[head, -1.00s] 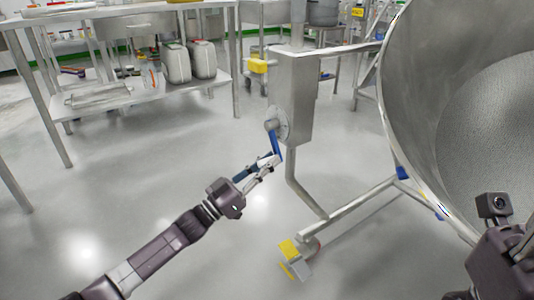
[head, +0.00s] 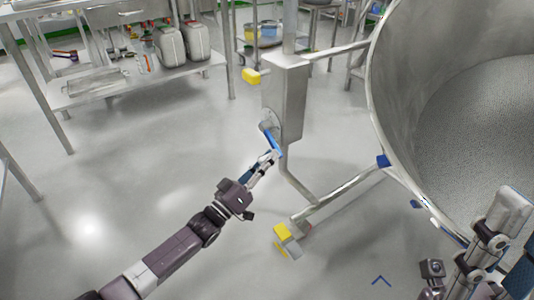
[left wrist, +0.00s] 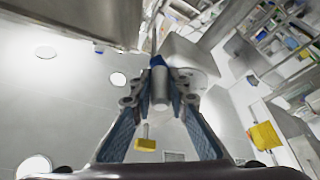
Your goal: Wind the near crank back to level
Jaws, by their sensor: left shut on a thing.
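The near crank has a grey hub on the side of a steel gearbox (head: 287,100) and a blue arm (head: 271,139) slanting down and right from it. My left gripper (head: 271,158) is shut around the crank's grey handle, at the arm's lower end. In the left wrist view the handle (left wrist: 158,84) sits between the two fingers (left wrist: 160,100), with the blue arm beyond it. A large steel bowl (head: 375,80) with a speckled grey interior stands right of the gearbox. My right gripper (head: 505,215) is at the lower right, away from the crank; its fingertips are unclear.
The bowl's frame has a low leg with a yellow-marked foot (head: 284,234) near my left forearm. A yellow block (head: 251,76) juts from the gearbox's left side. A steel table with a lower shelf (head: 140,82) holding jugs stands at the back left.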

